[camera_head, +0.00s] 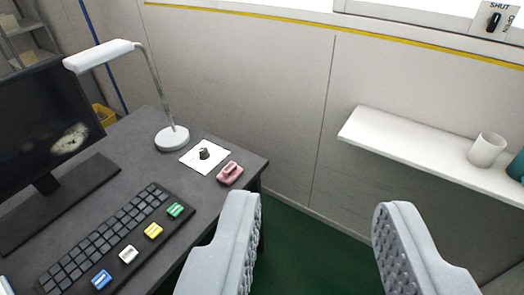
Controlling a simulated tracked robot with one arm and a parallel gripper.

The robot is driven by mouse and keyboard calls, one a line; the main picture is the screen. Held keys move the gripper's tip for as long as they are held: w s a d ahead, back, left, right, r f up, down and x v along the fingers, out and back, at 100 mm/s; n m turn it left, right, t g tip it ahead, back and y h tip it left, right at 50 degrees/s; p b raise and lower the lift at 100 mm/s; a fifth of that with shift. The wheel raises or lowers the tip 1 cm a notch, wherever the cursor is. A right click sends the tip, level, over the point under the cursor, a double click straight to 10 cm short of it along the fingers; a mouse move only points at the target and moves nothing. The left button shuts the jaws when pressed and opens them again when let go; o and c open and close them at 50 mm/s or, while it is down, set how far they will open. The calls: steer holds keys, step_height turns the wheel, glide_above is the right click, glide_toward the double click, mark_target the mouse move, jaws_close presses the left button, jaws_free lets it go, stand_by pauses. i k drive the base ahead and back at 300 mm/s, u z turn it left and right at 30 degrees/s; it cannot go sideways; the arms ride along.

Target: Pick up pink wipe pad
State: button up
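The pink wipe pad (230,173) lies on the dark desk (200,220) near its right corner, beside a white square card (195,167) with a small dark knob-like object (204,153) on it. My gripper (318,225) is open, its two grey fingers wide apart with nothing between them. It is in front of and to the right of the pad, over the gap beside the desk. The pad is apart from both fingers and in full view.
A white lamp (172,138) stands behind the card. A white wall shelf (400,145) holds a cup (487,150) at right. Green floor (310,250) is clear.

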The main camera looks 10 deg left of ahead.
mark_target(230, 172)
steer(key=u, duration=0.3)
steer(key=i, duration=1.05)
steer(key=u, duration=0.65)
steer(key=i, duration=0.25)
steer(key=u, duration=0.4)
